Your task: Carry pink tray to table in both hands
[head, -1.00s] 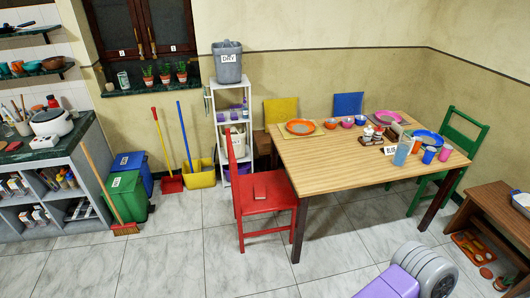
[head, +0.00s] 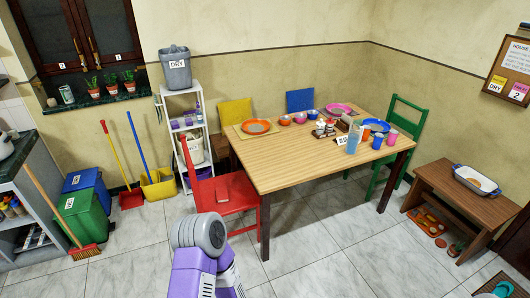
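The wooden table (head: 274,173) stands in the middle of the head view. No tray that is clearly pink is visible. A round pink dish (head: 339,108) lies at the table's back edge; it looks like a plate. A purple and grey part of my own arm rises at the bottom centre. Neither gripper shows.
A red chair (head: 222,192) stands at the table's left side and a green chair (head: 405,130) at its right. The table holds an orange plate (head: 256,126), a blue plate (head: 376,125), bowls and cups. A low wooden bench (head: 450,190) stands at right. Tiled floor in front is clear.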

